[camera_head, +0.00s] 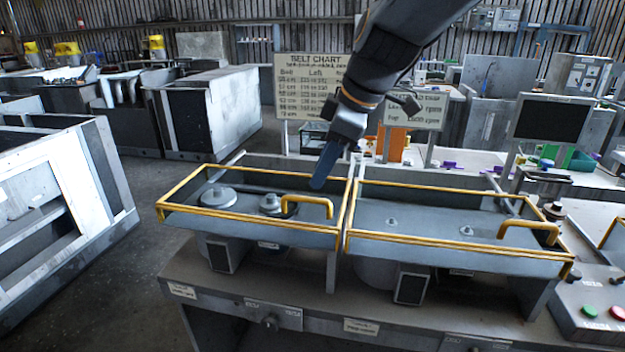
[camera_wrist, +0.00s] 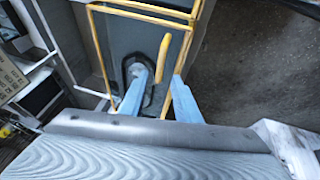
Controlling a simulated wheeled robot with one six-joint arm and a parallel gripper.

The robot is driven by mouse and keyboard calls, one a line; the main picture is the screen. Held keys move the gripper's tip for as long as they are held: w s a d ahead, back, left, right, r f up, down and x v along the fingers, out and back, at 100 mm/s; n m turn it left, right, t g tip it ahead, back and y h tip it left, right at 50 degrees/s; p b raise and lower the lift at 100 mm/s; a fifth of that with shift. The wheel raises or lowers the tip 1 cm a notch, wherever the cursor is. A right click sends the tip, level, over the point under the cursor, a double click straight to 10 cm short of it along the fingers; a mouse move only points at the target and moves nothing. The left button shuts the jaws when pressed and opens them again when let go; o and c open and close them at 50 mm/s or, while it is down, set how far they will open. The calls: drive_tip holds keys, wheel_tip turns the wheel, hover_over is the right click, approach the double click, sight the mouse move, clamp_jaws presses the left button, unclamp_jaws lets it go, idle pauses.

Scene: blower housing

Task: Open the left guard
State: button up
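The left guard (camera_head: 235,217) is a yellow-edged frame lying flat over the left housing. Two grey pulleys (camera_head: 218,196) show through it. Its yellow handle (camera_head: 310,199) stands up near the front right corner. My gripper (camera_head: 318,185) points down just above and behind this handle in the head view. In the wrist view my gripper (camera_wrist: 160,74) has its two blue fingers spread apart with nothing held between them. The handle (camera_wrist: 163,58) appears beyond and between the fingertips there. The fingers do not visibly grip it.
The right guard (camera_head: 450,254) is a similar yellow-edged frame with its own handle (camera_head: 530,224), close beside the left one. A belt chart sign (camera_head: 305,85) stands behind. A control box (camera_head: 590,305) with green and red buttons is at the right. Open floor lies left of the bench.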

sight(312, 200)
drive_tip(key=p+x, duration=0.1)
drive_tip(key=x, duration=0.5)
drive_tip(key=shift+f+p, duration=0.25)
drive_tip(key=shift+p, duration=0.05)
drive_tip(key=shift+c, duration=0.4)
clamp_jaws()
